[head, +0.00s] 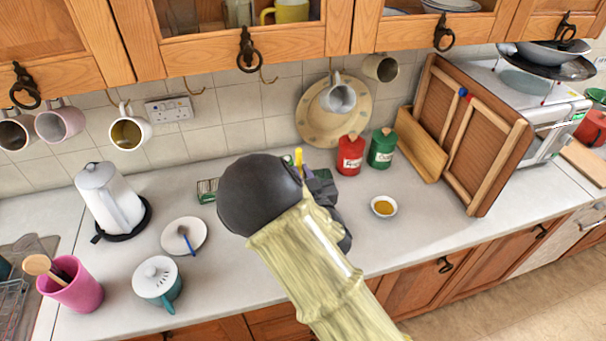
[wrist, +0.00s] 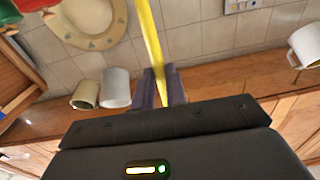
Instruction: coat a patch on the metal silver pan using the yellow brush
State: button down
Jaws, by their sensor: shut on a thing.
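My gripper (wrist: 160,88) is shut on the yellow brush (wrist: 150,40), whose slim yellow shaft stands between the two fingers in the wrist view. In the head view only a short yellow piece of the brush (head: 298,157) shows above my gripper (head: 318,183), which is partly hidden by my dark wrist. The brush is above the counter, in front of the wall tiles; its bristles cannot be made out. A grey metal pan (head: 549,51) sits at the far upper right of the head view, with a darker pan rim below it, on top of the white oven.
A small white dish of yellow-brown stuff (head: 384,206) stands on the counter right of my gripper. Red (head: 350,156) and green canisters (head: 382,148) stand behind. A wooden rack (head: 477,135) rises before the white oven (head: 555,130). Cupboards (head: 230,45) and hanging mugs (head: 129,133) are overhead.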

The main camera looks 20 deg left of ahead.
notch_tip(320, 180, down, 5)
jog(key=b, duration=0.3)
dwell(0.4)
